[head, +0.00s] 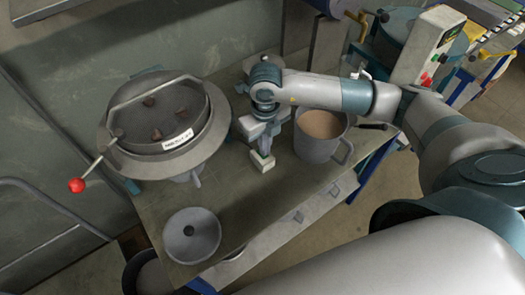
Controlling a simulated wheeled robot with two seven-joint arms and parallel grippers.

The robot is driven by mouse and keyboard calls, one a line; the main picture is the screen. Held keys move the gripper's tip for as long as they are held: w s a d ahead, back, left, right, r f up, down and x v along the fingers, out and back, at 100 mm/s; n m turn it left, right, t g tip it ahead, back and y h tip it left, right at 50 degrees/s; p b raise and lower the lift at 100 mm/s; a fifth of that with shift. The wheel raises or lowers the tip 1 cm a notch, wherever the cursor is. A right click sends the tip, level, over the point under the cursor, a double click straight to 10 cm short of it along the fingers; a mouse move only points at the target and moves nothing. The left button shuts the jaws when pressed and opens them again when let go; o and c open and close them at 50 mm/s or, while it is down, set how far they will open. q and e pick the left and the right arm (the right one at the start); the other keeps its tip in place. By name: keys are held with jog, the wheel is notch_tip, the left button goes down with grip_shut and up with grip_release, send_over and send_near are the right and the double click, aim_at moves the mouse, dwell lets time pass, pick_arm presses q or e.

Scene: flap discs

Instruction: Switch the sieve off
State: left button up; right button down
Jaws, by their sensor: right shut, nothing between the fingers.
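A round grey pan-like unit (160,125) with a bar handle, a few brown lumps inside and a white label sits at the back left of the bench. A lever with a red ball knob (76,185) sticks out from its left side. At the top right a pale control box (425,45) carries red buttons and a dark green panel, beside a blue-grey drum (396,24). I cannot tell for certain which is the sieve. My right gripper (263,161) is shut and empty, pointing down over the bench between the round unit and a grey pot. My left gripper is out of view.
The grey pot (315,150) of brown material stands just right of my gripper, under my forearm. A grey funnel-like bowl (191,236) is at the bench's front left. The bench top (240,205) between them is clear. A dark-handled tool (372,126) lies right of the pot.

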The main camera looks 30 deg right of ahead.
jog(key=shift+f+b, duration=0.7)
jog(key=shift+f, duration=0.05)
dwell(0.8)
jog(key=shift+r, duration=0.15)
jog(key=shift+r+p, duration=0.35)
jog(key=shift+r, duration=0.1)
jog(key=shift+r+p, duration=1.4)
jog(key=shift+r, duration=1.5)
jog(key=shift+a, duration=0.1)
